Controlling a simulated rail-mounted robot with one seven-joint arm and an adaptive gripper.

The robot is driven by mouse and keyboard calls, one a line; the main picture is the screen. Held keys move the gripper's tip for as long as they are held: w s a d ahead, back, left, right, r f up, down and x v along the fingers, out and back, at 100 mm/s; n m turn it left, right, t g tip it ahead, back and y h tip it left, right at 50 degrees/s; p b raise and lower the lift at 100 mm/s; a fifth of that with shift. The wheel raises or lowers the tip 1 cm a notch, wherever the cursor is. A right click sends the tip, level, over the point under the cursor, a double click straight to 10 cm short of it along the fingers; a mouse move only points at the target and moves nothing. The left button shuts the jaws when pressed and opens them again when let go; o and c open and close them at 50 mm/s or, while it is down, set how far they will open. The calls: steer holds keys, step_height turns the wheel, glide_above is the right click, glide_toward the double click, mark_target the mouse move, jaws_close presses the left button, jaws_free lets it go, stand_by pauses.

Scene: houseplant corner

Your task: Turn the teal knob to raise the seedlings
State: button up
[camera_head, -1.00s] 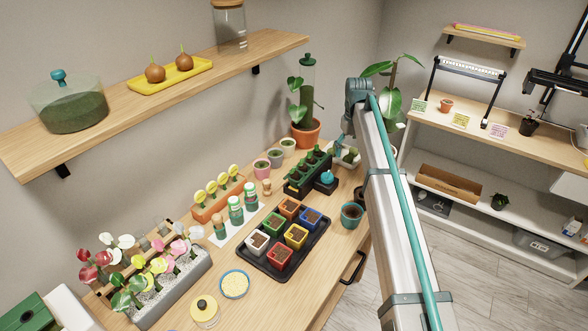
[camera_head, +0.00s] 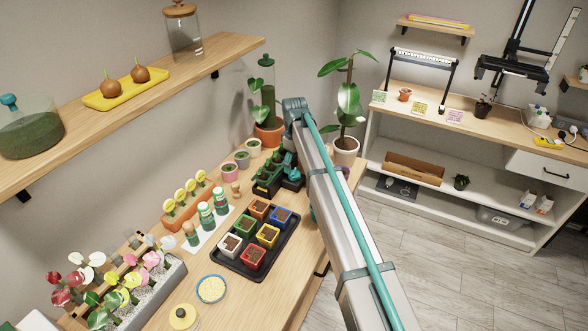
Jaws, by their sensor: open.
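My gripper (camera_head: 290,168) points down right over this box, at the end of my arm that reaches in from the lower right. It is open. The teal knob on the box cannot be told apart from my teal gripper fingers here, so I cannot tell whether they touch. My arm hides the bench just right of the box.
A black tray of coloured pots (camera_head: 240,262) stands in front of the seedling tray. A tall plant in a terracotta pot (camera_head: 268,134) is close behind. A wall shelf (camera_head: 170,78) overhangs the left.

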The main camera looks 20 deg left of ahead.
mark_target(294, 171)
steer(key=shift+f+p, duration=0.5)
steer(key=shift+f, duration=1.55)
steer(key=c, duration=1.2)
steer(key=shift+o, duration=0.2)
steer(key=shift+f+m+b, duration=0.15)
steer(key=shift+m+b, duration=0.45)
steer(key=shift+m, duration=0.8)
steer(key=o, duration=1.2)
steer(key=shift+c, duration=0.2)
